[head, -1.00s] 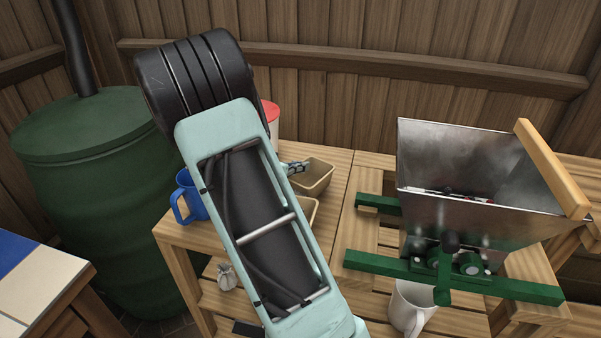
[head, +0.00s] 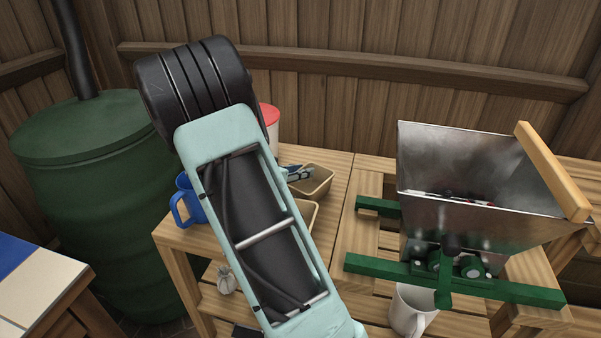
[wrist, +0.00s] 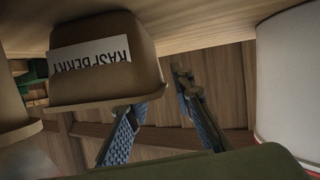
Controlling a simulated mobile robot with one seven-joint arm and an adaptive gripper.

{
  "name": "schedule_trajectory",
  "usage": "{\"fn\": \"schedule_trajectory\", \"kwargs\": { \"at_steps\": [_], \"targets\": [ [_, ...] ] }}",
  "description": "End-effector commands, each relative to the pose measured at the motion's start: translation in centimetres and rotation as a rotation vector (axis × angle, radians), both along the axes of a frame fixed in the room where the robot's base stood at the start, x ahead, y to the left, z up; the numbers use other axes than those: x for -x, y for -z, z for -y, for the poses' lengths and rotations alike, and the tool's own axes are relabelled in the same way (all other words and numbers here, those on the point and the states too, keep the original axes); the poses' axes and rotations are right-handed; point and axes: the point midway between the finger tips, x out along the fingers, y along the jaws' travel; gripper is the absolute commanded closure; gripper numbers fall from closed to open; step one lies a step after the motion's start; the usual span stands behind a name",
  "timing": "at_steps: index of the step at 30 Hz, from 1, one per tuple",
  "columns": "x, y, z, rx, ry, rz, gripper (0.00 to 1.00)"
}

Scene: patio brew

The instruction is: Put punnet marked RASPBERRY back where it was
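The punnet marked RASPBERRY (wrist: 90,56) is a tan tray with a white label. It shows upside down in the wrist view, with its base at the wooden table top. A tan punnet (head: 318,186) stands on the slatted table in the head view, apparently the same one; its label is not visible there. My gripper (wrist: 160,95) is open, its fingers well apart at the punnet's rim. One fingertip is partly hidden by the rim; the other is outside, clear of the wall. In the head view my gripper (head: 297,172) is at the punnet's left edge, partly behind my arm.
A second tan punnet (head: 312,214) is mostly hidden by my arm. A blue mug (head: 187,203) and a red-lidded white tub (head: 270,118) stand nearby. A metal hopper on green bars (head: 470,180) and a white mug (head: 408,310) are to the right.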

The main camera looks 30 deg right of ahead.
Motion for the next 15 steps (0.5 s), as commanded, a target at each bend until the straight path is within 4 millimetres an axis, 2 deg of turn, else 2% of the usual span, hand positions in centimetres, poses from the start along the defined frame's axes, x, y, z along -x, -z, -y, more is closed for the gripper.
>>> {"fn": "schedule_trajectory", "kwargs": {
  "at_steps": [15],
  "targets": [
    [2.6, -4.0, -8.9, -0.002, -0.004, 0.0, 0.78]
  ]
}}
